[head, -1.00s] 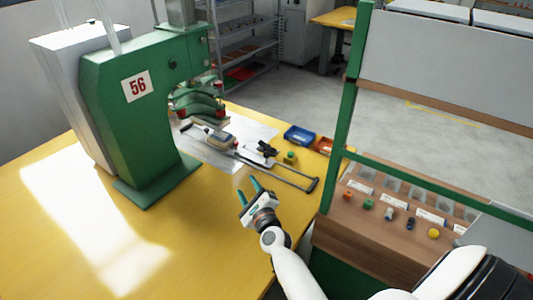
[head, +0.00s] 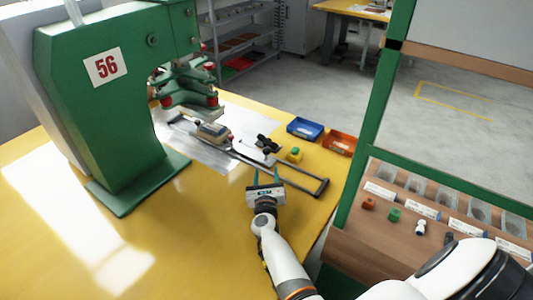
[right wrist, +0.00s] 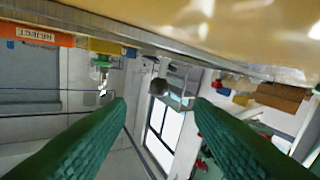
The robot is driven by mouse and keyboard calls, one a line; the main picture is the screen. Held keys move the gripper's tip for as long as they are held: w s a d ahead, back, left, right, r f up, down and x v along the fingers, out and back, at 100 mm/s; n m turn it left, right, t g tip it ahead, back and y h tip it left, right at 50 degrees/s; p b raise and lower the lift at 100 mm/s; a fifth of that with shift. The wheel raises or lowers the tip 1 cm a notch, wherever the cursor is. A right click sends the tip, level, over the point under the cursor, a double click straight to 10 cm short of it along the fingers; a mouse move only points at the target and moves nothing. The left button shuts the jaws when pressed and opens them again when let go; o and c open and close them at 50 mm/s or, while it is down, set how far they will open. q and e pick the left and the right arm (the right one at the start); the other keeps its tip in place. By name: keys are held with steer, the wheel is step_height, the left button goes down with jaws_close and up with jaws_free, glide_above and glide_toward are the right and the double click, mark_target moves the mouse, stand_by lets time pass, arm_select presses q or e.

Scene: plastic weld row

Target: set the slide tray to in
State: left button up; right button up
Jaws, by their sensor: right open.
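The slide tray (head: 235,155) looks like a dark rail frame on the yellow table, running from under the green press to a looped end (head: 322,187) at right. A small grey-and-cream block (head: 213,134) sits on it near the press. I cannot tell how far in the tray stands. My right gripper (head: 265,176) is open and empty, just in front of the rails, with its green fingers pointing away from me. My left gripper is not in view.
The green press (head: 110,120) marked 56 stands at left. A black clamp-like part (head: 267,144), a yellow-green block (head: 295,154), a blue bin (head: 305,129) and an orange bin (head: 338,143) lie behind the rails. A green-framed parts rack (head: 385,120) stands at right. The front table is clear.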

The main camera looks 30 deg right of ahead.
mark_target(266, 154)
steer(key=b+x, duration=0.3)
steer(key=x, duration=0.7)
steer(key=shift+b, duration=0.3)
steer(key=shift+x, duration=0.85)
steer(key=shift+r, duration=0.15)
